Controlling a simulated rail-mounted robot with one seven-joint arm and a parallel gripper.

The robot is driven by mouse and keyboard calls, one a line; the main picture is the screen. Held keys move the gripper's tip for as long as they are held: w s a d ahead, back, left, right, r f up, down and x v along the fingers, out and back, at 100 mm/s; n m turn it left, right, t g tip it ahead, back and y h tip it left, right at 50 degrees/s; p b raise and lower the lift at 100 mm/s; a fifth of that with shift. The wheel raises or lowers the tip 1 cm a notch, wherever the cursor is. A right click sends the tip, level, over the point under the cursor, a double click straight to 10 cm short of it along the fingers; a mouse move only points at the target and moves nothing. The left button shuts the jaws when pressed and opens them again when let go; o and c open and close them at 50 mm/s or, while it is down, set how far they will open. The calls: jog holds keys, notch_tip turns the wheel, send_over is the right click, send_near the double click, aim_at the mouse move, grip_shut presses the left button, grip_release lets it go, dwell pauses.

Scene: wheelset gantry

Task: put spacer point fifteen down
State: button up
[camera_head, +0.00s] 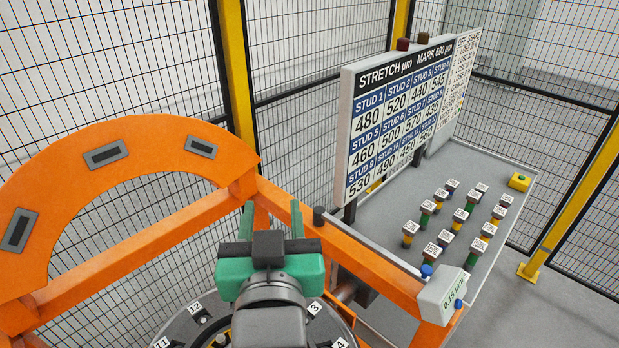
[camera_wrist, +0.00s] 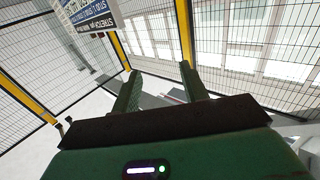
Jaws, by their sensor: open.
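A pale block marked "0.15 mm" (camera_head: 440,295) is at the near front corner of the grey table, by the end of the orange beam. I cannot tell if it is the spacer itself or a label or holder for it. My gripper (camera_head: 271,214) is open, well to the left of that block, above the orange frame. In the wrist view my gripper (camera_wrist: 160,73) has its two dark green fingers spread with nothing held between them. No loose spacer can be made out in the wrist view.
An orange frame (camera_head: 170,240) with an arched plate spans the left. A numbered round plate (camera_head: 190,325) lies below my gripper. The grey table (camera_head: 385,215) carries several tagged studs (camera_head: 443,238), a yellow button box (camera_head: 520,181) and a stretch board (camera_head: 400,110). Mesh fencing surrounds everything.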

jog(key=s+d+r+t+p, duration=0.1)
jog(key=s+r, duration=0.3)
jog(key=r, duration=0.4)
jog(key=s+d+r+t+h+p, duration=0.1)
jog(key=s+d+r+t+p, duration=0.1)
jog(key=r, duration=0.5)
jog(key=s+d+r+m+t+p, duration=0.1)
jog(key=s+d+r+t+p, duration=0.1)
jog(key=s+r, duration=0.4)
jog(key=shift+s+r+t+h+p, duration=0.3)
jog(key=shift+r+t+p, duration=0.65)
jog(key=shift+r, duration=0.35)
